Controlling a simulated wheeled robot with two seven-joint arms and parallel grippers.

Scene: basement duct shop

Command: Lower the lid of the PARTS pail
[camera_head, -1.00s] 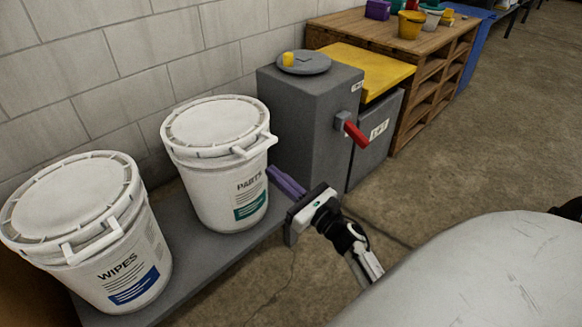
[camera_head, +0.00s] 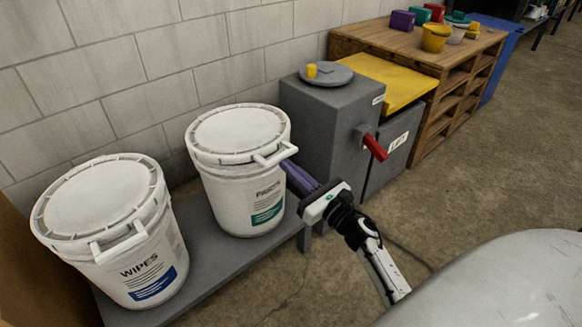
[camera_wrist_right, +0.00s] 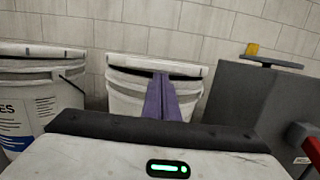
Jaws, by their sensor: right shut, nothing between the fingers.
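The white PARTS pail (camera_head: 228,198) stands on a low grey bench. Its lid (camera_head: 238,130) lies across the top, close to level, with a white handle (camera_head: 278,155) at its front right. In the right wrist view a dark gap shows under the lid's rim (camera_wrist_right: 130,58). My right gripper (camera_head: 287,166) is shut and empty, its purple fingers pointing at the pail's upper right side just below the handle. In the wrist view the fingers (camera_wrist_right: 161,76) overlap the pail front, tips near the gap; I cannot tell whether they touch. My left gripper is out of view.
A grey cabinet (camera_head: 325,135) with a red lever (camera_head: 375,147) is close right of my gripper. A wooden shelf unit (camera_head: 400,55) is beyond. The floor in front is open.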

